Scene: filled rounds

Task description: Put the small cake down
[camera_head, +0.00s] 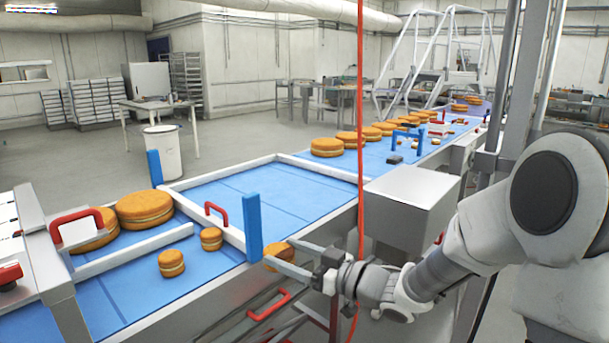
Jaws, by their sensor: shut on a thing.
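My gripper (291,258) reaches in from the right at the near edge of the blue conveyor (285,197). Its fingers are shut on a small round orange-brown cake (277,263). The held cake is at the conveyor's near side rail; whether it touches anything below is hard to tell. Two other small cakes stand on the blue belt to the left, one nearer (171,264) and one farther (211,239). Two large cakes sit behind a white divider, one in full view (145,208) and one partly hidden (97,232) by a red-handled part.
A blue upright post (253,226) stands just left of my gripper. A red handle (215,210) sits on the white crossbar. A grey metal box (411,197) and a red hanging cable (361,130) are close to my arm. The belt's middle section is bare.

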